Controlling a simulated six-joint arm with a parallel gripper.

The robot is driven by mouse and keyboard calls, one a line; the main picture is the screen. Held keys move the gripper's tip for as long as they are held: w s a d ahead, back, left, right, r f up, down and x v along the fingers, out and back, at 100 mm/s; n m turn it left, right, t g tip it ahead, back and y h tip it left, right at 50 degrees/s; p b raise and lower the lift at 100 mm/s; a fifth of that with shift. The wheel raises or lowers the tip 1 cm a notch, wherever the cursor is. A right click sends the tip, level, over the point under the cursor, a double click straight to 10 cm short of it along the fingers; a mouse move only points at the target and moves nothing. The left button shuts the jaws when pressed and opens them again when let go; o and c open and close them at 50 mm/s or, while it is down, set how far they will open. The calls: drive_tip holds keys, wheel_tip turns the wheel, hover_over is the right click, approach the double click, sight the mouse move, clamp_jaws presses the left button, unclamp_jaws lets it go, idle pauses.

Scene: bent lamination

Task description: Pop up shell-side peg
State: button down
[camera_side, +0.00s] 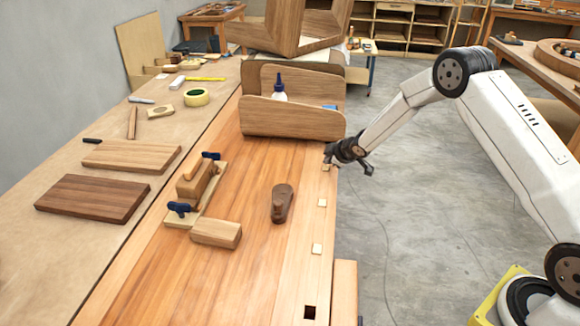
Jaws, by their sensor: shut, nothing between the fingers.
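Several small pale square pegs are set in a row along the right edge of the workbench (245,265). One peg (326,168) is at the far end, near the curved wooden shell (292,124), and is partly hidden by my gripper. Two others, a middle peg (322,202) and a nearer peg (317,249), look almost level with the top. My dark gripper (328,156) is shut and empty, just above or beside the far peg. I cannot tell whether it touches the peg. The shell stands just beyond it, with a small glue bottle (279,88) inside.
A dark square hole (310,312) is open at the near end of the row. A wooden plane-like tool (283,203), a clamped fixture (196,185) and a wood block (216,232) sit mid-bench. Boards (92,198) and tape (196,97) lie left. Open floor lies right.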

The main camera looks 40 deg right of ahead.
sight(328, 169)
drive_tip(key=shift+f, duration=0.95)
idle(1.4)
drive_tip(key=shift+r, duration=0.15)
drive_tip(key=shift+s+r, duration=0.1)
drive_tip(key=shift+r, duration=3.2)
